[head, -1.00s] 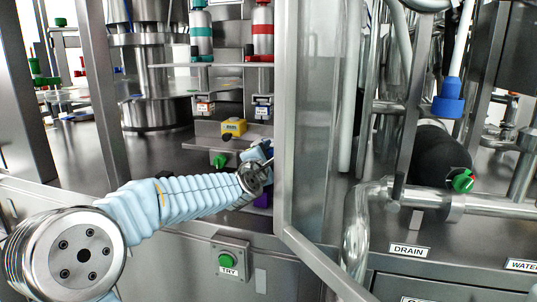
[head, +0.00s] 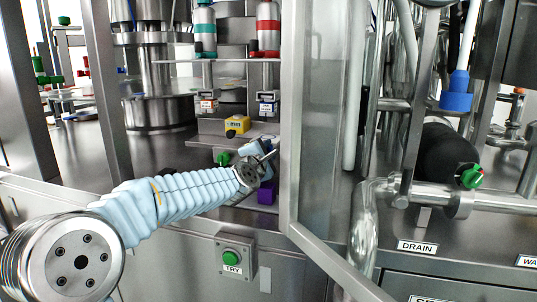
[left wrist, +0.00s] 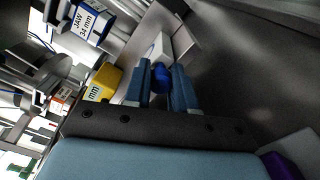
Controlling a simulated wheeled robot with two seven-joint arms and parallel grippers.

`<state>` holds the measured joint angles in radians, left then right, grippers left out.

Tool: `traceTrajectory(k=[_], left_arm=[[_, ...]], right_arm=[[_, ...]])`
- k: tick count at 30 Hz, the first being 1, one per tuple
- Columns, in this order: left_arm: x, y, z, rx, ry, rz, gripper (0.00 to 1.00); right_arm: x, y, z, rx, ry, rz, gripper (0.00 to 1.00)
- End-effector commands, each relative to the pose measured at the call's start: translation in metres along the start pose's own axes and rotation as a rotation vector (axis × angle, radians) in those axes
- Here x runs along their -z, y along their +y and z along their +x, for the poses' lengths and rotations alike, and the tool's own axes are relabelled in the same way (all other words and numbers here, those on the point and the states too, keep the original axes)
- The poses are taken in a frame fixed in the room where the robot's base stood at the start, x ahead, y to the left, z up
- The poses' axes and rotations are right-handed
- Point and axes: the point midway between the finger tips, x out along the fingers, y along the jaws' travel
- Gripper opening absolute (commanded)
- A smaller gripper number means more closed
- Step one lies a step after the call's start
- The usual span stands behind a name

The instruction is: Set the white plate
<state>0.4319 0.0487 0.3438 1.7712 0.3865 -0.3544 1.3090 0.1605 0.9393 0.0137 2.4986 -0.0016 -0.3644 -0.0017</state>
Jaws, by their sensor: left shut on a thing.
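My left gripper (head: 268,152) reaches in from the left to the shelf area beside the clear door. In the left wrist view its two blue fingers (left wrist: 162,88) are shut around a small dark blue knob (left wrist: 161,76). A white block-like piece (left wrist: 160,48) with a dark mark lies just beyond the fingertips, close to the knob. I cannot tell whether the knob is part of it, or whether this is the white plate. In the head view the gripper hides what it holds. My right gripper is not in view.
A yellow block (head: 237,126) sits on the ledge left of the gripper, and a purple block (head: 267,192) lies below it. Labelled jaw holders (head: 268,104) hang above. The clear door's metal frame (head: 291,150) stands close on the right. A green TRY button (head: 232,258) is below.

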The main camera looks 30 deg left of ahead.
Motion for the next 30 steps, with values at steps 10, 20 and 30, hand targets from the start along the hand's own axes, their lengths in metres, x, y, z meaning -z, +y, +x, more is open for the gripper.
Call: traceTrajectory(k=[10,20,30], left_arm=[[0.0,-0.001,0.0,0.002,0.0,0.0,0.51],[0.001,-0.002,-0.018,-0.001,0.0,0.001,0.51],[0.0,-0.001,-0.1,-0.001,-0.001,0.001,0.51]], right_arm=[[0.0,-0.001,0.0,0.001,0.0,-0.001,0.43],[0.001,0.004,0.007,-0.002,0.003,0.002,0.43],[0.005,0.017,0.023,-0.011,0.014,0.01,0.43]])
